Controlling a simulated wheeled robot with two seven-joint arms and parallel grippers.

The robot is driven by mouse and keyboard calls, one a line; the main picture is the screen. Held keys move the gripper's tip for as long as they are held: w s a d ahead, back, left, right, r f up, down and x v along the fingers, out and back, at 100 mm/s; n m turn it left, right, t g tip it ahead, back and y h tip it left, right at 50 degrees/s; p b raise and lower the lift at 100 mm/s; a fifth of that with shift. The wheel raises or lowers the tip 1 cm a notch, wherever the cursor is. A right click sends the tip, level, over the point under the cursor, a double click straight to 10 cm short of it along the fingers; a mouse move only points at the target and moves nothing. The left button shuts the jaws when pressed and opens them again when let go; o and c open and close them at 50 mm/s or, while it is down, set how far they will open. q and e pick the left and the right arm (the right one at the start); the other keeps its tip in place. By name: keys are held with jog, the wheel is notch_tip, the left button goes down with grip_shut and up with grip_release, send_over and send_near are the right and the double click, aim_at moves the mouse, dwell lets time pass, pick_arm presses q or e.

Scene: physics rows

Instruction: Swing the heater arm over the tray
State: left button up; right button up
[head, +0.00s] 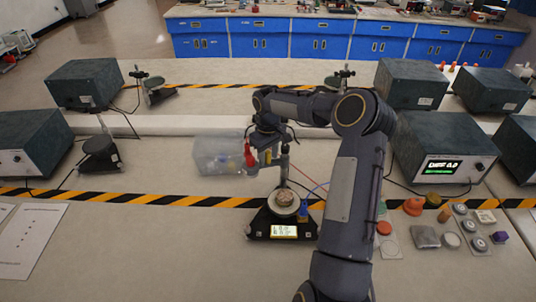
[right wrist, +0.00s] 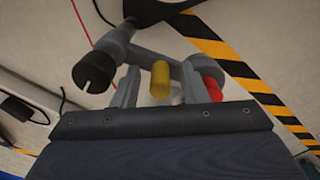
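The heater arm is a grey bar (right wrist: 150,58) on a post (head: 284,160), with a red part (head: 249,158) hanging at its outer end. The red part also shows in the right wrist view (right wrist: 212,84). It is out to the left of the small round tray (head: 273,205), which carries a brownish disc. A yellow handle (right wrist: 160,78) on the bar stands between the fingers of my right gripper (right wrist: 160,88), with gaps on both sides. In the head view, my right gripper (head: 264,148) is partly hidden at the bar. My left gripper is out of view.
The tray stands on a black base with a lit display (head: 285,231). A clear bin (head: 219,154) is behind to the left. Grey instrument boxes (head: 442,150) stand on both sides. Small parts (head: 426,236) lie at right. The front left bench is mostly clear.

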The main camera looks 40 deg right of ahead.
aim_at(273, 160)
jog(key=shift+c, duration=0.3)
grip_shut()
jog(key=shift+s+n, duration=0.2)
jog(key=shift+n, duration=0.1)
jog(key=shift+s+a+n+b, duration=0.15)
jog(key=shift+s+n, duration=0.3)
jog(key=shift+n, duration=0.5)
jog(key=shift+s+n+b, duration=0.15)
jog(key=shift+s+n, duration=0.25)
jog(key=shift+n, duration=0.5)
jog(key=shift+s+a+n+b, duration=0.15)
jog(key=shift+s+n, duration=0.3)
jog(key=shift+n, duration=0.5)
jog(key=shift+s+d+n, duration=0.25)
jog(key=shift+s+n, duration=0.3)
jog(key=shift+n, duration=0.65)
jog(key=shift+s+d+n, duration=0.25)
jog(key=shift+s+n, duration=0.3)
jog(key=shift+n, duration=0.65)
jog(key=shift+s+d+n+p, duration=0.25)
jog(key=shift+s+d+n, duration=0.1)
jog(key=shift+n, duration=0.6)
jog(key=shift+s+d+n+p, duration=0.25)
jog(key=shift+s+n, duration=0.1)
jog(key=shift+n, duration=0.6)
jog(key=shift+d, duration=0.1)
